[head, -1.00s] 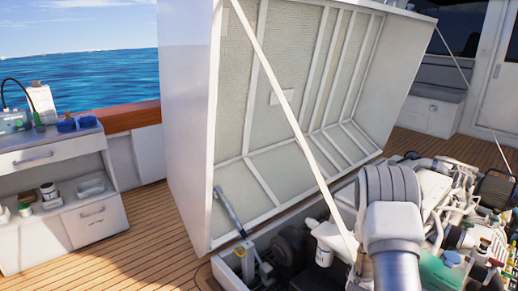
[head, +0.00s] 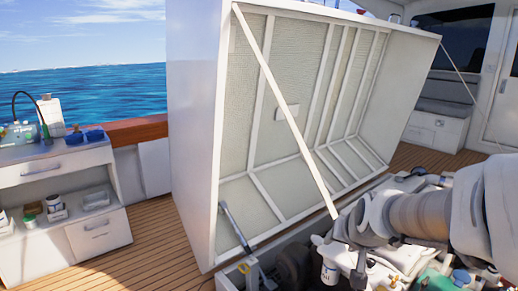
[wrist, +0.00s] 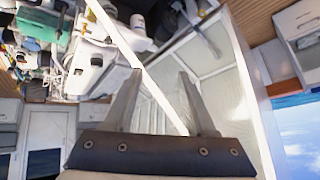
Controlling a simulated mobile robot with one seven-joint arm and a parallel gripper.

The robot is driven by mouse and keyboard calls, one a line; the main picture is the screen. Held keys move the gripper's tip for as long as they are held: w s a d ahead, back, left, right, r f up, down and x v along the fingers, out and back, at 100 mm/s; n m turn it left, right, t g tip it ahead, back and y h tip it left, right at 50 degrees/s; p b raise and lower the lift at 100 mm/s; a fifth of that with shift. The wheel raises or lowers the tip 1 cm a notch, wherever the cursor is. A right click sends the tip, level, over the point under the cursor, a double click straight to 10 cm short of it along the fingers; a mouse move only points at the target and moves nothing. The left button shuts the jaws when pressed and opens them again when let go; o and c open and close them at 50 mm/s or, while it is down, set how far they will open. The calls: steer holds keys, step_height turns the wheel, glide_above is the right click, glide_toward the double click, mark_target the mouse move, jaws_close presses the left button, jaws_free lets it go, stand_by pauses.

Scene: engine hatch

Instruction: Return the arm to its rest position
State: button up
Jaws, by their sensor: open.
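My gripper shows in the wrist view (wrist: 160,98) with its two fingers spread apart and nothing between them. Behind the fingers are the white frame and panels of the raised hatch. In the head view my arm comes in from the right edge and reaches left over the engine bay. Its end lies near the lower end of the hatch's diagonal strut. The fingertips are hard to make out in the head view.
The raised white hatch (head: 196,130) stands behind the bay, with a diagonal strut (head: 285,112) across it. Engine parts (head: 440,277) crowd the lower right. A white cabinet (head: 65,205) with small items stands at left. Open wooden deck (head: 150,240) lies between.

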steer(key=s+a+r+n+g+p, duration=0.1)
steer(key=s+a+r+n, duration=0.15)
steer(key=s, duration=0.75)
steer(key=s+a+r+n+g, duration=0.1)
steer(key=s+r, duration=0.2)
steer(key=s, duration=0.7)
step_height(320, 180, up, 21)
steer(key=p, duration=2.1)
steer(key=shift+a+r+p, duration=0.15)
steer(key=shift+p, duration=0.15)
